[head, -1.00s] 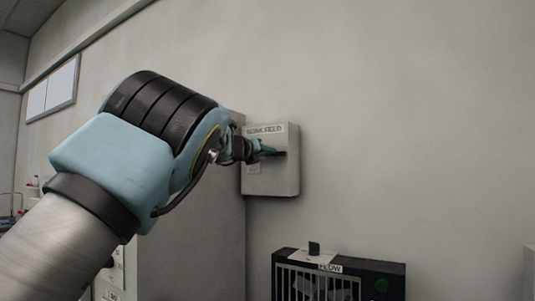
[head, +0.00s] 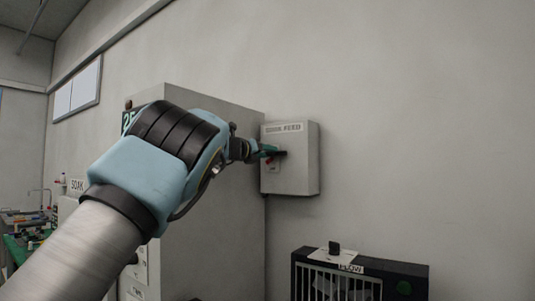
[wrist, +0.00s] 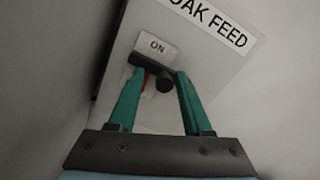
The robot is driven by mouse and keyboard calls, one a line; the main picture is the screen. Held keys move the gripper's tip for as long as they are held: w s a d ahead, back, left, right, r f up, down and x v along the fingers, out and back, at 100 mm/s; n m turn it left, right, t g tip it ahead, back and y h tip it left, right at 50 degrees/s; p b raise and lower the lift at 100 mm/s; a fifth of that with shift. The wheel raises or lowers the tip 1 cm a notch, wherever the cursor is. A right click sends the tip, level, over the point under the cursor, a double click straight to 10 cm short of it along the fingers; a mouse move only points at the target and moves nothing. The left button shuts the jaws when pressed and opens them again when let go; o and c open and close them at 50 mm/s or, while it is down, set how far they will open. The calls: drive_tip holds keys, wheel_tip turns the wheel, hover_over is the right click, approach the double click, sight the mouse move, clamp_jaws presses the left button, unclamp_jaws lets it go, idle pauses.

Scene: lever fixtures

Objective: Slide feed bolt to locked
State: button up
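The soak feed box (head: 307,170) is a pale grey case on the wall, with its name on a label at the top. In the wrist view its face (wrist: 205,68) shows an "ON" plate (wrist: 156,46). Just below that plate is a black bar (wrist: 146,62) with a round black knob (wrist: 164,83). My gripper (wrist: 158,76) has green fingers, spread apart on either side of the knob at the box's face. It also shows in the head view (head: 281,153). A red part (wrist: 148,88) is partly hidden behind the left finger. I see no "locked" marking.
A tall grey cabinet (head: 230,155) stands left of the box. A cluttered green bench (head: 25,243) is at far left. The wall right of the box is bare.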

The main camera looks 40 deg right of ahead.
drive_tip(key=shift+o, duration=0.2)
drive_tip(key=shift+s, duration=0.1)
drive_tip(key=shift+s+a+f+b, duration=0.1)
drive_tip(key=shift+a+b, duration=0.2)
drive_tip(key=shift+b, duration=0.1)
drive_tip(key=b+v, duration=0.5)
drive_tip(key=v, duration=0.5)
